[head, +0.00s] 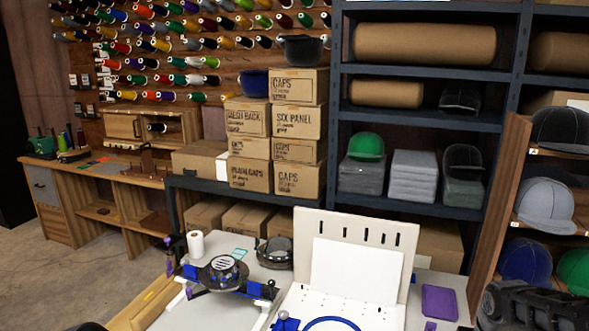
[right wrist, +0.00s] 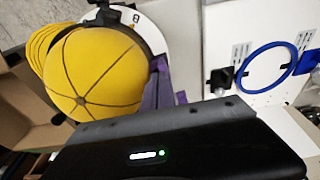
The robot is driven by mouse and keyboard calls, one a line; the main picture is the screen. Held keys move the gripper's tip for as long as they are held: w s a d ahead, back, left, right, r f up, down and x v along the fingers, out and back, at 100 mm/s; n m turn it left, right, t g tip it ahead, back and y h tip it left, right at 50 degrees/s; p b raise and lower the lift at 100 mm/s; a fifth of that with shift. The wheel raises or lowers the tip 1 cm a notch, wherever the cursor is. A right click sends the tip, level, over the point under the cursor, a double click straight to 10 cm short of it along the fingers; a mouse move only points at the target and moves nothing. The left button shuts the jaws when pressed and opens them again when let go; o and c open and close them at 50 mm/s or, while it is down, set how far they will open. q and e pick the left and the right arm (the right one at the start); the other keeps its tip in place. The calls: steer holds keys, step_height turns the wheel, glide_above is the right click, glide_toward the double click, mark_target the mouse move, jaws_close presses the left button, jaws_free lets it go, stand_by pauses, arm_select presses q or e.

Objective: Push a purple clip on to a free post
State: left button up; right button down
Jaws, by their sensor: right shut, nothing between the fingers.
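Small purple pieces, probably clips (head: 171,264), show at the left end of the white table, near a dark round cap frame (head: 222,272) with blue mounts. I cannot tell which post is free. My right gripper (right wrist: 165,118) crosses the bottom of its wrist view, shut and empty, just below the purple pieces in the picture. My dark right arm shows at the lower right of the head view. My left gripper is not in view.
A slotted white board (head: 410,240) stands on the table, with a blue hoop (head: 330,324) at the front; the hoop also shows in the wrist view (right wrist: 240,76).

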steer(key=shift+f+b, duration=0.5)
steer(key=shift+f, duration=0.1)
steer(key=shift+r, duration=0.1)
steer(key=shift+r+p, duration=0.4)
steer(key=shift+p, duration=0.05)
step_height(320, 180, up, 6)
steer(key=s+p, duration=0.1)
steer(key=p, duration=0.2)
steer(key=shift+a+p, duration=0.2)
steer(key=shift+p, duration=0.15)
